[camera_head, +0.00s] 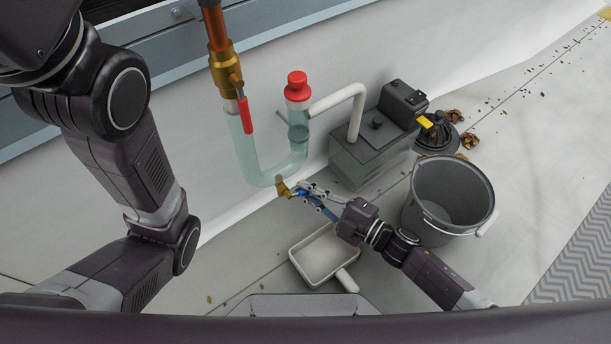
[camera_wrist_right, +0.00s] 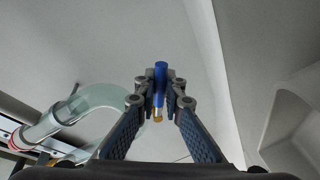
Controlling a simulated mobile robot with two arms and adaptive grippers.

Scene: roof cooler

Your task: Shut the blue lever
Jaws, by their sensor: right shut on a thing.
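The blue lever (camera_head: 328,213) sits beside a brass valve fitting (camera_head: 283,187) at the bottom of the clear U-shaped pipe (camera_head: 252,172). My right gripper (camera_head: 312,195) is at the lever, and its fingers partly hide it. In the right wrist view the blue lever (camera_wrist_right: 160,85) stands between the fingertips of my right gripper (camera_wrist_right: 160,98), which are shut on it. A small brass part (camera_wrist_right: 157,119) shows under the lever there. My left arm is at the left of the head view, but its gripper is out of the picture.
A red lever (camera_head: 245,115) hangs on the upper brass valve (camera_head: 225,72). A red cap (camera_head: 297,86) tops the clear pipe. A pump box (camera_head: 372,150) and a grey bucket (camera_head: 450,195) stand to the right. A white scoop-like tray (camera_head: 322,254) lies below the gripper.

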